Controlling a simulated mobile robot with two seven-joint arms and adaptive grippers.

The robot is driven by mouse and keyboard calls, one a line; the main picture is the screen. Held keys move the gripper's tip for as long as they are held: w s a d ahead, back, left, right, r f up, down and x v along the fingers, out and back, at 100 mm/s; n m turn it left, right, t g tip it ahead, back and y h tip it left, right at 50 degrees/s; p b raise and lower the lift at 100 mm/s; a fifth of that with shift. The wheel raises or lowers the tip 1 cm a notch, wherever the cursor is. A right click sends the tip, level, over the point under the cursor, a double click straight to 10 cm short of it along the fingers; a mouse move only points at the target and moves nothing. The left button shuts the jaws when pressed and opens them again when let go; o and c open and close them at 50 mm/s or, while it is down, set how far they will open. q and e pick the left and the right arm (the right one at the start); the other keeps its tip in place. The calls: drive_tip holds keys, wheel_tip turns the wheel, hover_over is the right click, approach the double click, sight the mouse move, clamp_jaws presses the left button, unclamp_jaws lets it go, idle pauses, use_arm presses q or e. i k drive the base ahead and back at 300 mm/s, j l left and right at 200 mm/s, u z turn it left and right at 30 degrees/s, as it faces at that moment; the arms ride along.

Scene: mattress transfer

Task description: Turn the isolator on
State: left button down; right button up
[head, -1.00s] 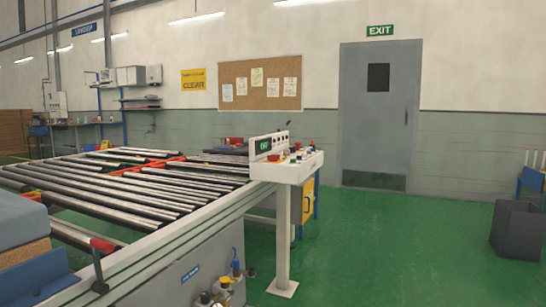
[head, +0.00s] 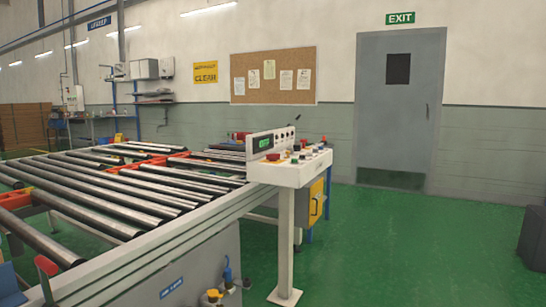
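No isolator can be singled out with certainty at this size. A white control console (head: 290,172) stands on a post at the end of the roller conveyor, in the middle of the head view. It carries red, green and other small knobs and buttons, and a panel with a lit green display (head: 264,143). A yellow cabinet (head: 316,200) with a dark handle is partly hidden behind the console's post. A grey box (head: 73,98) is on the far left wall. Neither of my grippers is in view.
The roller conveyor (head: 100,190) fills the left side. Blue and yellow valve fittings (head: 228,272) stick out at its lower front. Green floor (head: 400,250) is open to the right of the console. A dark bin (head: 533,238) stands at the right edge, and a grey door (head: 399,105) is behind.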

sight(271, 157)
drive_tip(key=i+l+u, duration=0.1)
drive_tip(key=i+l, duration=0.35)
drive_tip(key=i+l+u, duration=0.1)
drive_tip(key=i+l, duration=0.3)
drive_tip(key=l, duration=0.15)
